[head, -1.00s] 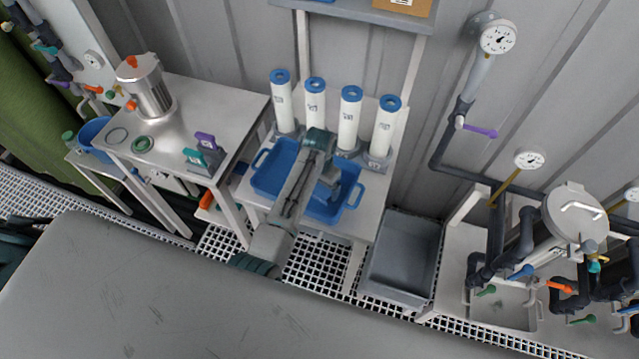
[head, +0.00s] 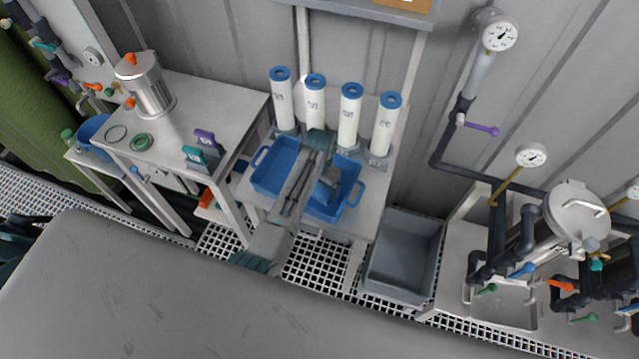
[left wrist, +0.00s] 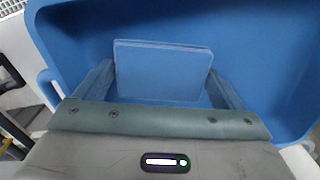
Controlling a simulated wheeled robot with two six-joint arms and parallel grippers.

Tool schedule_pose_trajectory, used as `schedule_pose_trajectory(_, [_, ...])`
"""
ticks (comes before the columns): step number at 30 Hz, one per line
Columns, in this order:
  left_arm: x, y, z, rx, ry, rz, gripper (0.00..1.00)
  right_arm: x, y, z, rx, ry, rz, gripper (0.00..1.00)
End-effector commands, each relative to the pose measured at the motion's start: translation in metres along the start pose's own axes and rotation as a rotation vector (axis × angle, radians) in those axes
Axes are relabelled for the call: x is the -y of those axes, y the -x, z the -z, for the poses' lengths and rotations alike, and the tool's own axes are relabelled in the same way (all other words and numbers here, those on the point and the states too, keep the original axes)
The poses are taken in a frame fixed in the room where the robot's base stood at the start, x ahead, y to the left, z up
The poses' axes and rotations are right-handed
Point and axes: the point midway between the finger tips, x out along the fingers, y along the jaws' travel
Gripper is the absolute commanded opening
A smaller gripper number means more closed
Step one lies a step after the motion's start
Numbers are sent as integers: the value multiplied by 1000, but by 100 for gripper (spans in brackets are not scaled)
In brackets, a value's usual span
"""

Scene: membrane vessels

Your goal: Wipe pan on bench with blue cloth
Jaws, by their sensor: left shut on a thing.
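The pan is a blue rectangular tray (head: 274,172) with loop handles, standing on the narrow bench in the head view. Its blue floor and walls fill most of the left wrist view (left wrist: 255,30). My left gripper (head: 326,190) reaches down into the right half of the pan. In the left wrist view the gripper (left wrist: 163,78) is shut on the blue cloth (left wrist: 163,70), a flat, folded, lighter blue pad between its fingers. I cannot tell whether the cloth touches the pan floor. My forearm hides the pan's middle in the head view. My right gripper is not in view.
Several white cartridges with blue caps (head: 348,118) stand right behind the pan. A grey bin (head: 402,258) is on the floor grating to the right. A steel bench (head: 205,100) with a metal vessel (head: 150,88) is at left. Pipework and gauges (head: 500,35) crowd the right.

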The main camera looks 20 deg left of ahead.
Motion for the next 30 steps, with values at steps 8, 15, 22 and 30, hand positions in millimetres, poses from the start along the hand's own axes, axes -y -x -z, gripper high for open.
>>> schedule_pose_trajectory(8, [0,-6,0,1,0,0,72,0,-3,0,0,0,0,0])
schedule_pose_trajectory(15, [5,-5,-1,1,0,1,72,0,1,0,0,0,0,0])
schedule_pose_trajectory(22, [24,-4,-5,1,1,2,72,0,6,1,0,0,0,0])
schedule_pose_trajectory(30, [36,-6,-7,1,0,0,72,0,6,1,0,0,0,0])
